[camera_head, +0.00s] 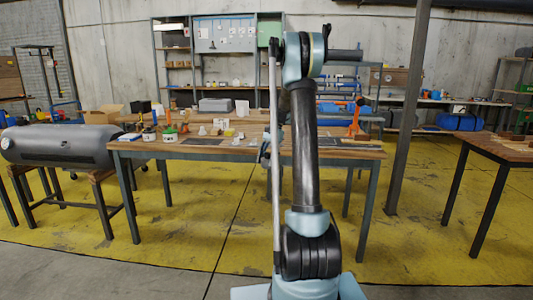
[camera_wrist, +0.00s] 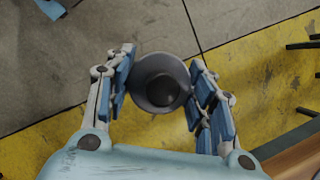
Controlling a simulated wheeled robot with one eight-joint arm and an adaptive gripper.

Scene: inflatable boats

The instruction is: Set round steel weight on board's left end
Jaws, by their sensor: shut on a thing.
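My gripper (camera_wrist: 162,57) is shut on the round steel weight (camera_wrist: 160,82), a grey disc with a darker round knob in its middle. The blue-padded fingers press on its left and right sides. In the wrist view the weight hangs over the concrete and yellow floor, apart from any table. In the head view my arm stands upright in front of the long workbench (camera_head: 240,153), and my gripper is mostly hidden there. The weight cannot be made out in that view. I cannot tell which thing on the bench is the board.
The bench holds small items, including a green container (camera_head: 170,135) at left and an orange item (camera_head: 355,128) at right. A grey cylinder tank (camera_head: 60,145) rests on a stand at left. A wooden table (camera_head: 505,150) and a post (camera_head: 408,110) stand at right.

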